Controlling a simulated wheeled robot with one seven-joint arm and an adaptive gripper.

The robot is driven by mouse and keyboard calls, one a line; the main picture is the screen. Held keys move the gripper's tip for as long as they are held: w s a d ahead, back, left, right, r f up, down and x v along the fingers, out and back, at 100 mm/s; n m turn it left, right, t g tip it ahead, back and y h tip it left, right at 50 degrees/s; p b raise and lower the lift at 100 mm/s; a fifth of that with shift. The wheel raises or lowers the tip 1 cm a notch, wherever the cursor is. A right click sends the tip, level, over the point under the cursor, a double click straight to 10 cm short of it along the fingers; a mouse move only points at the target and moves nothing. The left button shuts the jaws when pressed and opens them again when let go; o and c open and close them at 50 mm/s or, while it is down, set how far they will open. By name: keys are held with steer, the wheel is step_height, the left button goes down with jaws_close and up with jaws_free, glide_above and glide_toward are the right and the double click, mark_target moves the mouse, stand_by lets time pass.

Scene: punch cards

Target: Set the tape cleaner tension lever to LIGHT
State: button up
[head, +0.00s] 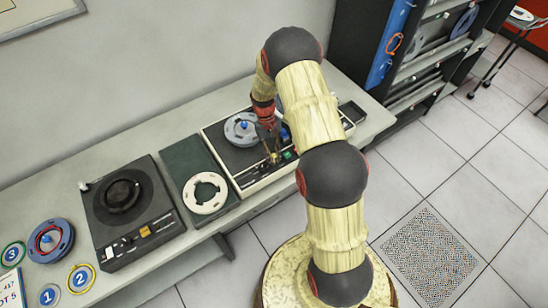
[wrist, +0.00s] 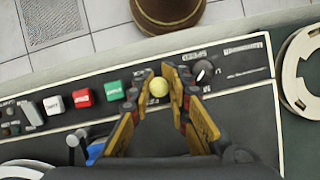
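The tape cleaner (head: 239,181) is a dark-topped machine with a pale rim under my arm. A pale yellow ball knob (wrist: 159,87), apparently the tension lever's, stands on the panel between my fingertips. My gripper (wrist: 157,80) is open around it, with a narrow gap showing beside the ball. In the head view my gripper (head: 272,155) is over the machine's front part. The lever's shaft and its setting are hidden.
Green (wrist: 114,90), red (wrist: 83,98) and white (wrist: 53,105) buttons sit left of the knob. A black rotary knob (wrist: 204,71) is close to its right. A white ring (head: 205,193) lies left of the cleaner, then another deck (head: 135,255). A shelf rack (head: 425,60) stands right.

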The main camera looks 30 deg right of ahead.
steer(key=o, duration=0.3)
steer(key=v, duration=1.2)
steer(key=shift+s, duration=0.1)
stand_by(0.3)
